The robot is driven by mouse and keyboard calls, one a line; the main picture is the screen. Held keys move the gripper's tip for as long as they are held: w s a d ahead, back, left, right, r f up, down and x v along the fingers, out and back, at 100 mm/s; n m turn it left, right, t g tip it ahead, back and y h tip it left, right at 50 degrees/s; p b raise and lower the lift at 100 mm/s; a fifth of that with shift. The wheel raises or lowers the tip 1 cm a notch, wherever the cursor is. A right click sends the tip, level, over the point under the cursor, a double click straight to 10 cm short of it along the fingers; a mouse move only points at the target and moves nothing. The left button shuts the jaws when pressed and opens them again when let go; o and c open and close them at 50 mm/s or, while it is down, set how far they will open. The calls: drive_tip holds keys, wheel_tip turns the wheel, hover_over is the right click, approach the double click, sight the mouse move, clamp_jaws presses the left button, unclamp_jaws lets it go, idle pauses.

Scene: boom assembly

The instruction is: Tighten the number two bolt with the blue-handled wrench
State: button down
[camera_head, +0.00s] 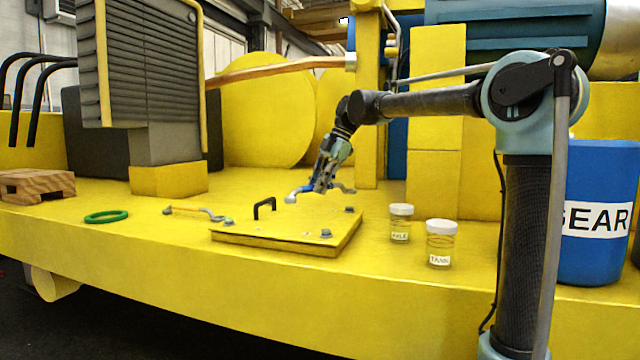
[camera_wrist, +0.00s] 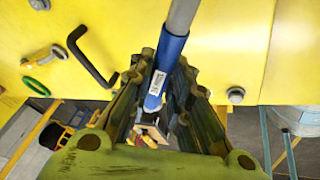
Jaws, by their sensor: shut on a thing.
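My gripper (camera_head: 322,184) is shut on the blue-handled wrench (camera_head: 306,189), above the back part of the raised yellow plate (camera_head: 268,234). The wrench's silver end (camera_head: 291,197) points left in the head view. In the wrist view its blue handle (camera_wrist: 166,62) lies between the fingers, and the grey shaft leaves through the top edge, so its head is hidden there. Bolts show on the plate at the front right (camera_head: 326,233), back right (camera_head: 350,209) and left (camera_head: 229,222). One bolt (camera_wrist: 236,95) is right of the fingers in the wrist view. I cannot read any bolt numbers.
A black handle (camera_head: 264,206) stands up from the plate. Another wrench (camera_head: 195,211) and a green ring (camera_head: 106,217) lie to its left. Two lidded jars, one at the back (camera_head: 400,223) and one nearer (camera_head: 441,243), and a blue bin (camera_head: 597,215) stand to the right.

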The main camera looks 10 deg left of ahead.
drive_tip(key=shift+f, duration=1.85)
drive_tip(key=shift+s+f, duration=0.1)
drive_tip(key=shift+f, duration=0.95)
drive_tip(key=shift+a, duration=0.1)
idle(0.5)
drive_tip(key=shift+w+a+m, duration=0.2)
drive_tip(key=shift+w+m, duration=0.05)
drive_tip(key=shift+m, duration=0.15)
drive_tip(key=shift+w+a+m+t, duration=0.3)
drive_tip(key=shift+w+a, duration=0.1)
idle(0.6)
drive_tip(key=shift+w+a+m, duration=0.15)
drive_tip(key=shift+a+m, duration=0.05)
drive_tip(key=shift+m, duration=0.1)
